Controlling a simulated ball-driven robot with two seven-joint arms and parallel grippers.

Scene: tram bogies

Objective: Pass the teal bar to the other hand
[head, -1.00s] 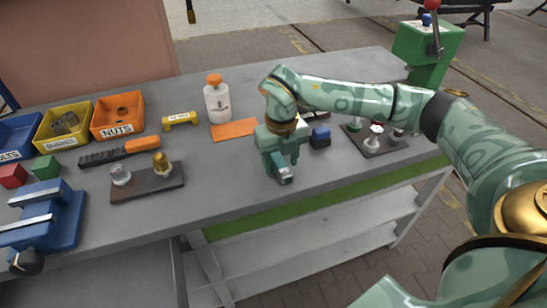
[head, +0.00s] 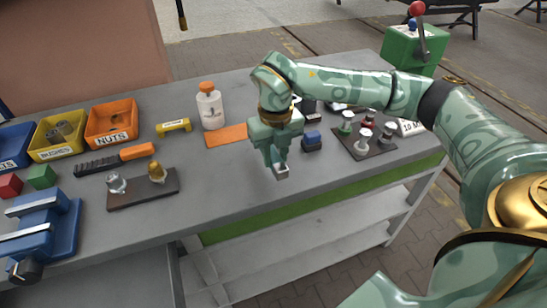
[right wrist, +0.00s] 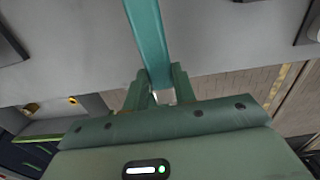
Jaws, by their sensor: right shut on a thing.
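My right gripper (head: 277,163) is over the front part of the workbench, fingers pointing down, to the right of the dark base with two knobs. In the right wrist view its fingers (right wrist: 160,92) are shut on the teal bar (right wrist: 149,38). The bar is long and straight and runs from between the fingers to the top edge of that picture. In the head view the gripper mostly hides the bar; only a small greyish end (head: 281,171) shows at the fingertips. My left gripper is in neither view.
On the grey workbench (head: 230,195) stand a blue vise (head: 62,222), an orange nuts bin (head: 110,138), a white bottle (head: 211,110) and a dark base with knobs (head: 143,189). A blue block (head: 312,142) is close right of the gripper. The front middle is clear.

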